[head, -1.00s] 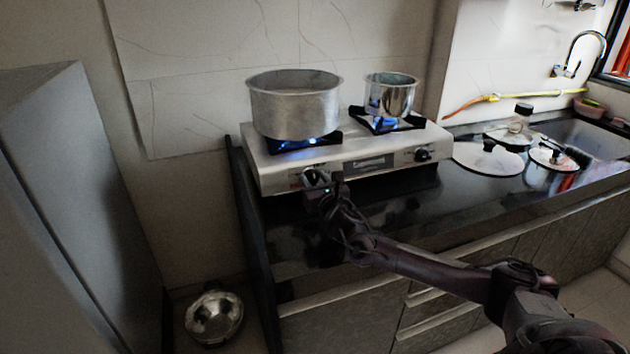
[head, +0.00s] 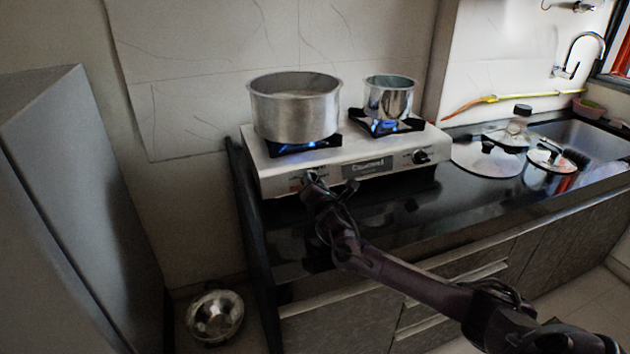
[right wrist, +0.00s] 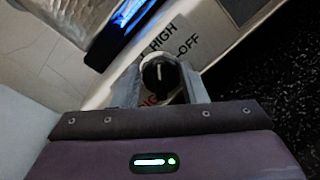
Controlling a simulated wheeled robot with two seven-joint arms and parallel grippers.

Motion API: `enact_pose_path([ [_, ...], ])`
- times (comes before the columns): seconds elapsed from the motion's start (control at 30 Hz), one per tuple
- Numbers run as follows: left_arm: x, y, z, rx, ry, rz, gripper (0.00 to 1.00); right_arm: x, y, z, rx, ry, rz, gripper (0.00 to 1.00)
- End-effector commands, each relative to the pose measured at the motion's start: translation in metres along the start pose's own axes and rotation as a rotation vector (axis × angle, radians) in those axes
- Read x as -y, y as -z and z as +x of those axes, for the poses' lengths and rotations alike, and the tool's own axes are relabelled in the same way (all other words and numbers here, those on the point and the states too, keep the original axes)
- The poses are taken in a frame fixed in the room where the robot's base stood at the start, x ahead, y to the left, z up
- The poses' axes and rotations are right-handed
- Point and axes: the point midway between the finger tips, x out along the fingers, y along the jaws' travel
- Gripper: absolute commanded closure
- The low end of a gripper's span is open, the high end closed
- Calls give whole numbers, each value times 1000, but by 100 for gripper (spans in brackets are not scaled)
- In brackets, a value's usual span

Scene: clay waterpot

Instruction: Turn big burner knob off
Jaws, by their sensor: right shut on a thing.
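The stove (head: 355,175) is a silver two-burner unit on the black counter. Its big burner, at left, carries a large dull pot (head: 295,108), and a blue flame (head: 302,146) shows under it. The big burner knob (right wrist: 159,76) is black with a pale line, beside the printed words HIGH and OFF. My right gripper (right wrist: 158,88) is shut on this knob, one finger on each side. In the head view, my right gripper (head: 313,184) is at the stove's left front and hides the knob. My left gripper is not in view.
A small steel pot (head: 388,97) sits over a blue flame on the right burner, with its own knob (head: 421,157). A steel bowl (head: 214,316) is on the floor. The counter in front is clear.

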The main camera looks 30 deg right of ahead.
Motion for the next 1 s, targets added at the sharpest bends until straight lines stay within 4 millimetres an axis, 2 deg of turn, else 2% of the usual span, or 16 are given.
enact_pose_path([
  [0.6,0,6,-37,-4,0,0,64,1,-1,-1,-1,123,564,84],
  [1.0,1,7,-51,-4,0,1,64,2,1,-1,0,173,800,84],
])
